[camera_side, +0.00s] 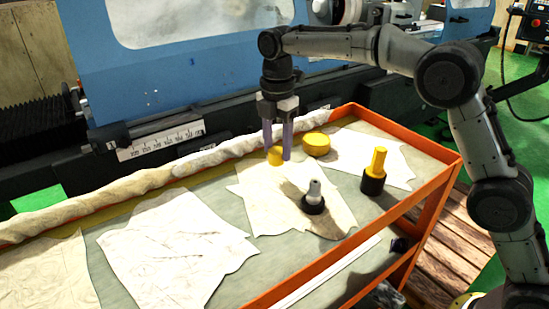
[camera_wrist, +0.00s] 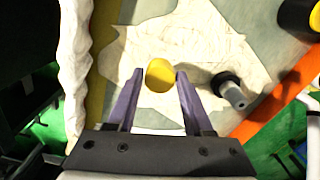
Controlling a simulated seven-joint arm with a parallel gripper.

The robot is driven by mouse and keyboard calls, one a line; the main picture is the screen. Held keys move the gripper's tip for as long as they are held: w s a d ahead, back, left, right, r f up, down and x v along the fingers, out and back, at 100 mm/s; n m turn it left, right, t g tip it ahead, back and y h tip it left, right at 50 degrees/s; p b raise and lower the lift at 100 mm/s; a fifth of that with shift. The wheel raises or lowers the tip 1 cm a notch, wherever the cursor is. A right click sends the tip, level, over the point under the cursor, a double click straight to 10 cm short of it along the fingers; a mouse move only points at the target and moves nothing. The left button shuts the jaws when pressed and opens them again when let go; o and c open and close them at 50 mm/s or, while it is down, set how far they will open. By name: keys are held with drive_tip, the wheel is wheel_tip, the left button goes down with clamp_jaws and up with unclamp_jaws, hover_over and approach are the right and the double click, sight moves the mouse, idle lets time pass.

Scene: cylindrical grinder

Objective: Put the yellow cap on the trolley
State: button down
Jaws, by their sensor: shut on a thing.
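A small yellow cap (camera_side: 275,155) is between the fingertips of my gripper (camera_side: 277,152), at the back of the trolley (camera_side: 437,203). In the wrist view the cap (camera_wrist: 159,78) sits between the two purple fingers of my gripper (camera_wrist: 158,74), which is shut on it. The fingers point down. The cap is over or on a creased sheet of paper; I cannot tell whether its underside touches. A second, wider yellow round piece (camera_side: 316,144) lies on the trolley to the right of my gripper.
A grey part with a black base (camera_side: 314,194) and a yellow part with a black base (camera_side: 375,172) stand on the trolley. Paper sheets (camera_side: 165,250) cover much of its top. A rolled cloth (camera_side: 205,158) lies along the back edge. The blue grinder (camera_side: 170,70) is behind.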

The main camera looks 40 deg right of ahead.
sight(275, 149)
drive_tip(key=shift+w+a+f, duration=0.1)
drive_tip(key=shift+w+f, duration=0.1)
drive_tip(key=shift+f, duration=0.8)
drive_tip(key=shift+w+f, duration=0.15)
drive_tip(key=shift+f, duration=0.85)
drive_tip(key=shift+f, duration=0.15)
drive_tip(key=shift+c, duration=1.5)
unclamp_jaws()
wheel_tip(275, 149, up, 11)
drive_tip(key=shift+r, duration=0.7)
